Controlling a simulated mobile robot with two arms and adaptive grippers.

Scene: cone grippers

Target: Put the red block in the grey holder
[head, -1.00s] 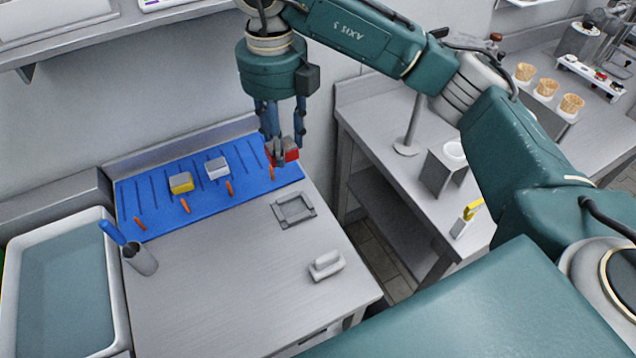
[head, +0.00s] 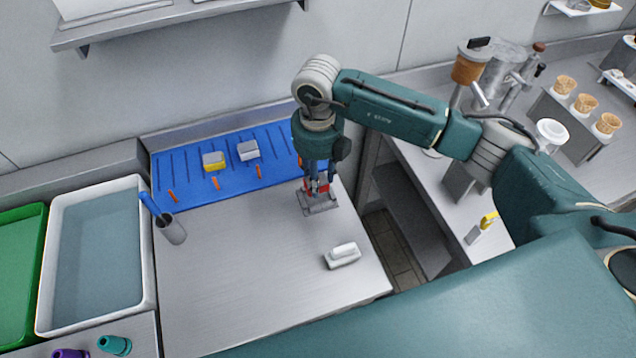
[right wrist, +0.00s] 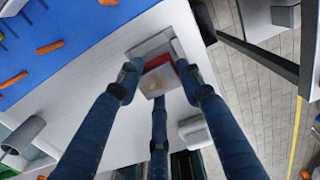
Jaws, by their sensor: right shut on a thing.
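The red block (head: 318,186) has a pale grey top and red sides; it also shows in the right wrist view (right wrist: 158,63). My right gripper (head: 317,184) is shut on it, with its fingers pointing down around the block. The grey holder (head: 318,207) is a flat square frame on the steel table, directly beneath the block. In the right wrist view the holder's rim (right wrist: 177,47) shows around the block. I cannot tell whether the block is inside the holder or just above it. My left gripper is not in view.
A blue mat (head: 190,184) bears a yellow block (head: 213,160), a white block (head: 248,150) and several orange pegs. A white handled thing (head: 342,255) lies nearer. A grey cup (head: 172,231) with a blue-handled tool stands at left. The table's middle is clear.

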